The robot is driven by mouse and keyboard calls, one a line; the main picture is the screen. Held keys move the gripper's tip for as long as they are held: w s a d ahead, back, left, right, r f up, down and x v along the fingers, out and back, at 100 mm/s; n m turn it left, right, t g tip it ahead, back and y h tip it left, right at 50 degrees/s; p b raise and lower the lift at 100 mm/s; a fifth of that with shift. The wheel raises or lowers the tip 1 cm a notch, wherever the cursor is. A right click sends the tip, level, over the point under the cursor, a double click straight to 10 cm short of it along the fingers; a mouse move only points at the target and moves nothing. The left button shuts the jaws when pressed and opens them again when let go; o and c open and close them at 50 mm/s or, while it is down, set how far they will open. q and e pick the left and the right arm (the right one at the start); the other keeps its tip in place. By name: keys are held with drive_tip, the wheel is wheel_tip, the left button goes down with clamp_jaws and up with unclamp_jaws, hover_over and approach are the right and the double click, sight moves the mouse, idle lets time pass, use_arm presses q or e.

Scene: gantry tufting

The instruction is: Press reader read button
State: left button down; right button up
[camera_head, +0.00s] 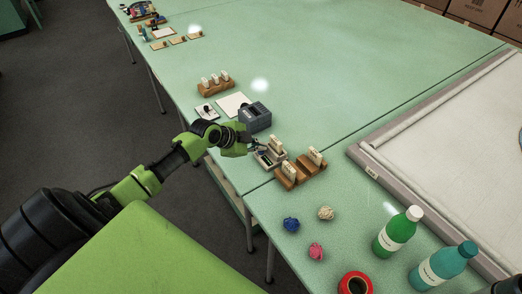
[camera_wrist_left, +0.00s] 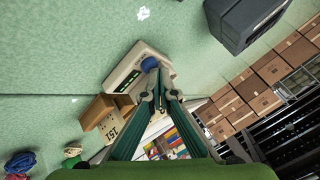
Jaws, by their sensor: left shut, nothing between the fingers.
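The reader (camera_head: 266,160) is a small pale grey box on the green table, with a pale tag (camera_head: 277,144) standing at it. In the left wrist view the reader (camera_wrist_left: 122,80) shows a dark green display strip and a round blue button (camera_wrist_left: 149,64). My left gripper (camera_head: 256,147) is shut and empty at the reader's far-left side. In the left wrist view its fingertips (camera_wrist_left: 157,76) are together close beside the blue button; I cannot tell whether they touch it. The fingers hide part of the reader.
A wooden rack (camera_head: 300,177) with pale tags stands right of the reader. A dark grey box (camera_head: 255,117) stands behind it. The table's middle is clear.

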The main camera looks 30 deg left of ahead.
sight(260, 152)
idle(0.5)
use_arm(q)
drive_tip(key=shift+r+p, duration=0.75)
drive_tip(key=shift+r, duration=0.05)
wheel_tip(260, 152, up, 5)
drive_tip(key=p, duration=0.4)
idle(0.6)
